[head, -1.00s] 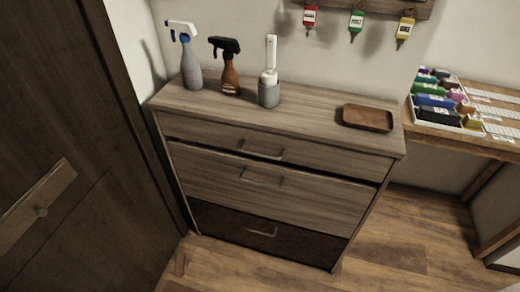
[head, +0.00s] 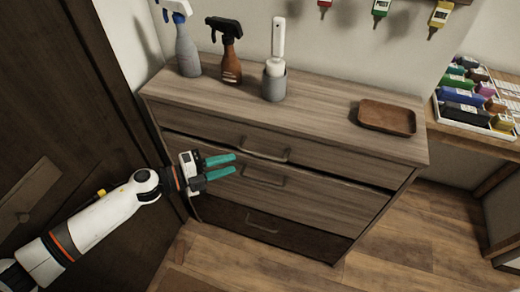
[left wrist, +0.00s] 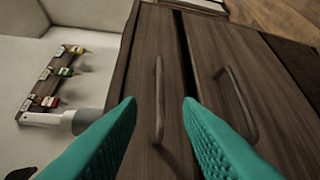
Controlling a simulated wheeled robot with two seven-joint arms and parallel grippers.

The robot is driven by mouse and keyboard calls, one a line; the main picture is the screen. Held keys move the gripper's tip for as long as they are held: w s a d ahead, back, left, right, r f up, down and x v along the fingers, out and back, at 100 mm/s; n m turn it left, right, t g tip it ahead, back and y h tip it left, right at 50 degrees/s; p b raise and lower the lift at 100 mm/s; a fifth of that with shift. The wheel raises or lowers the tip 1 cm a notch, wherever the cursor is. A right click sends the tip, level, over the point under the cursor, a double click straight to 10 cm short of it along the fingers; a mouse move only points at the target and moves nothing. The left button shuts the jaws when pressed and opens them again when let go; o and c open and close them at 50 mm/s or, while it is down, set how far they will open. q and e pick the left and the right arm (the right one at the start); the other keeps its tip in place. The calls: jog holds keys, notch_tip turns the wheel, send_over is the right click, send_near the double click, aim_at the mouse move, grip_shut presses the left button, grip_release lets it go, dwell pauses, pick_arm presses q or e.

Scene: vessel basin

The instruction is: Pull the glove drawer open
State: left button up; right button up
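The wooden chest has three stacked drawers; which one is the glove drawer is not marked in view. The top drawer (head: 222,132) has a bar handle (head: 264,154). The middle drawer (head: 325,203) has its own handle (head: 264,179), and the dark bottom drawer (head: 300,237) has another. My left gripper (head: 235,164) is open and empty in front of the chest, left of the handles. In the left wrist view, the top handle (left wrist: 158,100) appears between the two green fingertips, apart from them. The middle handle (left wrist: 238,105) lies to the right. My right gripper is out of view.
On the chest top stand a grey spray bottle (head: 187,52), a brown spray bottle (head: 230,65), a white brush in a grey holder (head: 274,85) and a brown tray (head: 387,118). A dark door (head: 60,130) is close on the left. Floor right of the chest is clear.

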aim_at(261, 155)
pick_arm(q)
jog(key=p+x, duration=0.1)
jog(key=x, duration=0.9)
jog(key=shift+w+d+f, duration=0.1)
jog(key=shift+w+d, duration=0.05)
jog(key=shift+w, duration=0.1)
jog(key=shift+c, duration=0.7)
grip_shut()
